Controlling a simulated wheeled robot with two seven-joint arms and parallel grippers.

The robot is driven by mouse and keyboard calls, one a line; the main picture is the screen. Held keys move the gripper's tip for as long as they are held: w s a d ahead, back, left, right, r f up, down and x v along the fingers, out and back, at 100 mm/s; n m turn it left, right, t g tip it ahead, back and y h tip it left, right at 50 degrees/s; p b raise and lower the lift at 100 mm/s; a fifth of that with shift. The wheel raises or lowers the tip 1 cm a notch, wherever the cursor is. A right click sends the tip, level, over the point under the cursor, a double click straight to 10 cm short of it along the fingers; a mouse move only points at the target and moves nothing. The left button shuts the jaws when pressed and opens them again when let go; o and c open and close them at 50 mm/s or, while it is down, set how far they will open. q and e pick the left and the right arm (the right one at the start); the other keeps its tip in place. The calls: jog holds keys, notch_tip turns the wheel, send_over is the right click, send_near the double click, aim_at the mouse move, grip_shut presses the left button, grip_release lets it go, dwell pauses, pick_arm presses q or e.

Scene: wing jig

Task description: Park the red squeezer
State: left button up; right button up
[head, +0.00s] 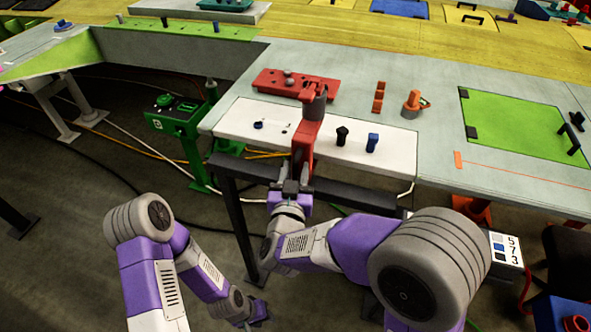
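The red squeezer (304,135) is a red tool with a dark grey cylinder near its upper end. It reaches from my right gripper over the front edge of the bench, above the white panel (235,122). My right gripper (291,185) is at its lower end, with dark fingers around it, and appears shut on it. The squeezer's top overlaps a red plate (275,80) with silver knobs; I cannot tell whether they touch. My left gripper (258,312) hangs low at the bottom, away from the bench, its fingers too small and dark to read.
Black and blue knobs (372,143) stand on the white panel right of the squeezer. Orange parts (412,104) stand behind them. A green panel (520,125) lies at the right. A dark frame rail (350,193) runs below the bench edge, and a green unit (180,118) stands left.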

jog(key=shift+w+d, duration=0.1)
jog(key=shift+w, duration=0.35)
grip_shut()
